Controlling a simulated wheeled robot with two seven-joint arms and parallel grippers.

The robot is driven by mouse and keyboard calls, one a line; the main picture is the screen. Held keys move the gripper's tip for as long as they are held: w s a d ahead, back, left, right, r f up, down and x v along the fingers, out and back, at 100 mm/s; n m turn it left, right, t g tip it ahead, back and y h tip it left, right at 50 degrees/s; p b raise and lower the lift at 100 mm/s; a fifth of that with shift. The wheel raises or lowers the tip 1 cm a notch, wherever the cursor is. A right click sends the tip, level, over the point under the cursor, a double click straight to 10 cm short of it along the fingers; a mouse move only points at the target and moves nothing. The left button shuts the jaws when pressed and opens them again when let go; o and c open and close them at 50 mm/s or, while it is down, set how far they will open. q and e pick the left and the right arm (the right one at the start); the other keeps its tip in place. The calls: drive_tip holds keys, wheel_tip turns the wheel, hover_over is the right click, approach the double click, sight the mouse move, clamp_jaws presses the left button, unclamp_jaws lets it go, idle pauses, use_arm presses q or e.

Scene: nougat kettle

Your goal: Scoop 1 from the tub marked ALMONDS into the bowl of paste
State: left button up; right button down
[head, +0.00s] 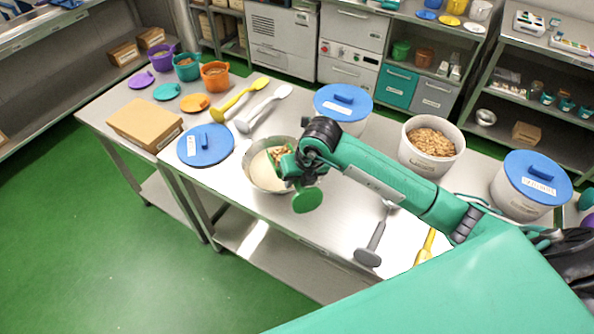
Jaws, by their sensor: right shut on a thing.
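My right gripper (296,166) reaches in from the right over the metal bowl of cream-coloured paste (263,172). It is shut on a green tool whose round flat end (307,200) shows below the gripper, in front of the bowl. Brown nut pieces (279,153) show at the bowl beside the gripper; I cannot tell whether they are in the tool or on the paste. An open white tub of brown nuts (432,141) stands to the right, behind my arm; its label is too small to read. My left gripper is not in view.
Blue-lidded tubs stand behind the bowl (343,107) and at the right (530,182). A loose blue lid (206,146) lies left of the bowl. A grey tool (373,243) lies at the front. Yellow and grey scoops (240,100), coloured cups and a cardboard box (145,122) occupy the left.

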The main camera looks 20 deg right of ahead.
drive_tip(key=r+g+p, duration=0.1)
drive_tip(key=w+r+p, duration=0.1)
drive_tip(key=p, duration=0.1)
drive_tip(key=shift+a+r+g, duration=0.1)
drive_tip(key=shift+r+g, duration=0.05)
drive_tip(key=shift+g, duration=0.25)
drive_tip(key=w+r+m+g+p, duration=0.1)
drive_tip(key=w+r+g+p, duration=0.4)
drive_tip(key=w+r+g, duration=0.2)
drive_tip(key=shift+w+r+g, duration=0.15)
drive_tip(key=shift+w+g, duration=1.05)
drive_tip(key=shift+w, duration=0.35)
